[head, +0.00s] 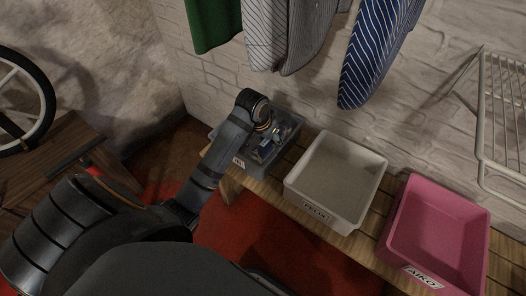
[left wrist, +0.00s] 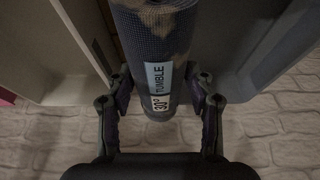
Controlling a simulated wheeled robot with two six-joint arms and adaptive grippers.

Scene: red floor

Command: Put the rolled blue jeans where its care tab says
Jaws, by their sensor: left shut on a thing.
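The rolled blue jeans (left wrist: 150,35) show in the left wrist view as a dark blue roll with a pale patch. Their white and light-blue care tab (left wrist: 159,88) reads "30° TUMBLE". My left gripper (left wrist: 160,74) is shut on the roll, a finger on each side. In the head view my left gripper (head: 272,136) is at the grey bin (head: 291,147) at the left end of the bench, and the roll is mostly hidden there. The grey bin's label (head: 238,162) is mostly covered by my arm. My right gripper is out of view.
A white bin (head: 348,151) with a label I read as "FELIX" and a pink bin (head: 440,235) labelled "AIKO" stand to the right on the slatted bench (head: 366,243). Both look empty. Clothes (head: 375,50) hang above, and a wire rack (head: 500,120) is on the right wall.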

